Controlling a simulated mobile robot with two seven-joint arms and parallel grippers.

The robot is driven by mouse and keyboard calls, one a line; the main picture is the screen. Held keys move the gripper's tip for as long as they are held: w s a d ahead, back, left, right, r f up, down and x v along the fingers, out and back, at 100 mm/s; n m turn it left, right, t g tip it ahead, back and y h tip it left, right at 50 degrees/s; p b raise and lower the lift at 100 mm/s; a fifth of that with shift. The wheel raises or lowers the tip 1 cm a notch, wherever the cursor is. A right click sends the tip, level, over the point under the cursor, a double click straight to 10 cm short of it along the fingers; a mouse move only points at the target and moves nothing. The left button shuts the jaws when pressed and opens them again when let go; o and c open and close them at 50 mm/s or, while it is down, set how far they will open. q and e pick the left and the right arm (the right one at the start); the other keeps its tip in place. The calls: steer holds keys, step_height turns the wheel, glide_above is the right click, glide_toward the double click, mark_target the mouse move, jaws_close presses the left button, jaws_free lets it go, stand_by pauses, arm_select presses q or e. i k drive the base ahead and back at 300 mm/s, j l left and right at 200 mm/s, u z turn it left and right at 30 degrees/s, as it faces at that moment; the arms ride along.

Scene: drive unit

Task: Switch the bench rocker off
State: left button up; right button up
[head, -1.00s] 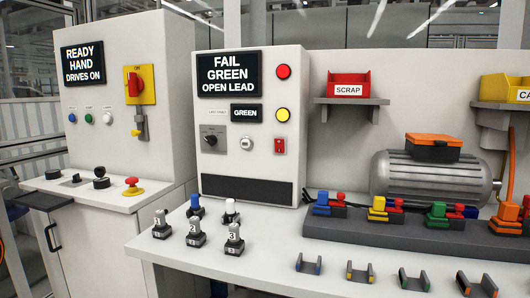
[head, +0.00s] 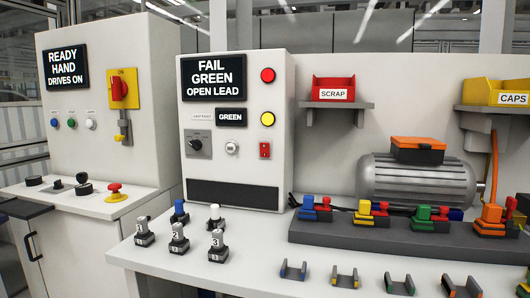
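A small red rocker switch (head: 264,150) sits low on the right of the white bench tester's front panel (head: 235,170). It is too small to tell which way it is pressed. Above it are a round yellow lamp or button (head: 267,119) and a red one (head: 267,75). The tester's display (head: 213,78) reads FAIL GREEN OPEN LEAD, and a smaller display (head: 231,118) reads GREEN. Left of the rocker are a round white button (head: 231,147) and a grey plate with a black knob (head: 198,144). Neither of my grippers is in view.
Several numbered grey plugs (head: 179,238) stand on the bench before the tester. A dark fixture rail (head: 370,240) with coloured connectors and a grey motor (head: 417,180) is to the right. A cabinet (head: 110,150) with a red emergency stop (head: 115,189) stands left. Bench between plugs and rail looks clear.

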mark_target(264, 147)
steer(key=k, duration=1)
steer(key=i+j+z, duration=0.15)
steer(key=i, duration=0.4)
steer(key=i+j+z, duration=0.15)
steer(key=i, duration=0.4)
steer(key=i+j+z, duration=0.15)
steer(key=i, duration=0.4)
